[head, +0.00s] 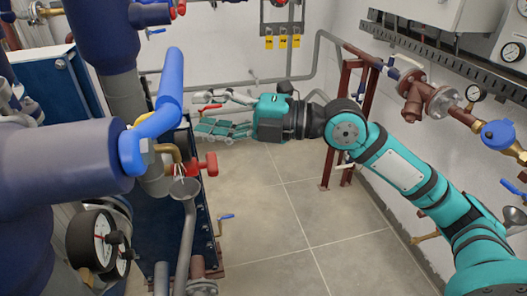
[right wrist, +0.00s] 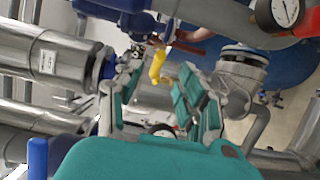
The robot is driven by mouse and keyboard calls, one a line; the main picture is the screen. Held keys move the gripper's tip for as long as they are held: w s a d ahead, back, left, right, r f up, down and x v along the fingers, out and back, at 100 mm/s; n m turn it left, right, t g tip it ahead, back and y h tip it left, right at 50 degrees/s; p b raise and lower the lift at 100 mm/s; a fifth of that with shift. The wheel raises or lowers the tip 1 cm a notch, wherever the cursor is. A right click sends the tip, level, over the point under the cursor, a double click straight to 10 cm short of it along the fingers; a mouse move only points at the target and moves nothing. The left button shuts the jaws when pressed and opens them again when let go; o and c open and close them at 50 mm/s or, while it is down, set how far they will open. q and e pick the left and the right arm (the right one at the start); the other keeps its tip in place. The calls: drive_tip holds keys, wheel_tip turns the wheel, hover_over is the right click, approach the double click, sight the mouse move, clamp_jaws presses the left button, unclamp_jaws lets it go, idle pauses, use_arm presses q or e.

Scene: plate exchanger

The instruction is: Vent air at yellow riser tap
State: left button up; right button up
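A yellow tap-like part (right wrist: 157,66) shows in the right wrist view, in the gap between my right gripper's fingertips. I cannot tell whether a finger touches it or how far beyond the fingers it lies. My right gripper (head: 204,113) reaches in from the right in the head view, its fingers spread and pointing left toward the pipework. It also shows open in the right wrist view (right wrist: 157,72). A second yellow piece (right wrist: 187,85) shows by the right finger, partly hidden. In the head view I cannot make out the yellow tap clearly. My left gripper is not in view.
A blue-wrapped pipe (head: 168,90), a red-handled valve (head: 210,164) and a funnel (head: 185,188) stand left of and below my right gripper. A pressure gauge (head: 102,238) is at lower left. Wall pipework with a brown strainer (head: 411,98) lies right. The tiled floor (head: 270,215) is clear.

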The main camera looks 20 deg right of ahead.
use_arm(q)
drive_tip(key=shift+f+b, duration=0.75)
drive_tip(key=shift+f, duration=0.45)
use_arm(e)
drive_tip(key=w+d+f+m+t+h, duration=0.2)
drive_tip(key=w+d+f+m+h, duration=0.1)
drive_tip(key=w+d+f+m, duration=0.3)
drive_tip(key=w+d+f+m+t+h, duration=0.2)
drive_tip(key=w+d+f+m+h, duration=0.2)
drive_tip(key=w+d+f+m, duration=0.3)
drive_tip(key=shift+w+d+f, duration=0.2)
drive_tip(key=shift+d+f, duration=1.3)
drive_tip(key=shift+f, duration=1.85)
